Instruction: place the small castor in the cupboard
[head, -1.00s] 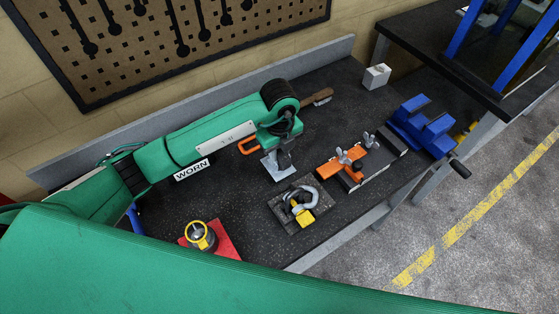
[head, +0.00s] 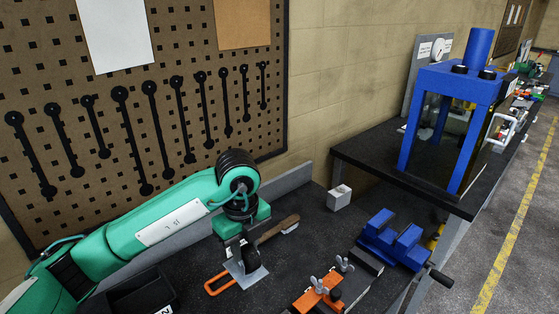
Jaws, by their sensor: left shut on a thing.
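My left gripper (head: 243,246) points down over the black bench. It is shut on the small castor, whose flat grey plate (head: 250,277) shows below the jaws; the rest of it is mostly hidden by the gripper. A blue-framed unit with clear panels (head: 407,150) stands on a dark table at the right, with a pale handle at its right side. I cannot tell whether this is the cupboard; no other cupboard shows. My right gripper is not in view.
A brush (head: 279,230) and a white block (head: 339,197) lie right of my left gripper. An orange loop (head: 217,284) lies beside it. A blue vice (head: 395,240) and an orange clamp fixture (head: 317,293) stand nearer the bench edge. A black bin (head: 128,297) is at lower left.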

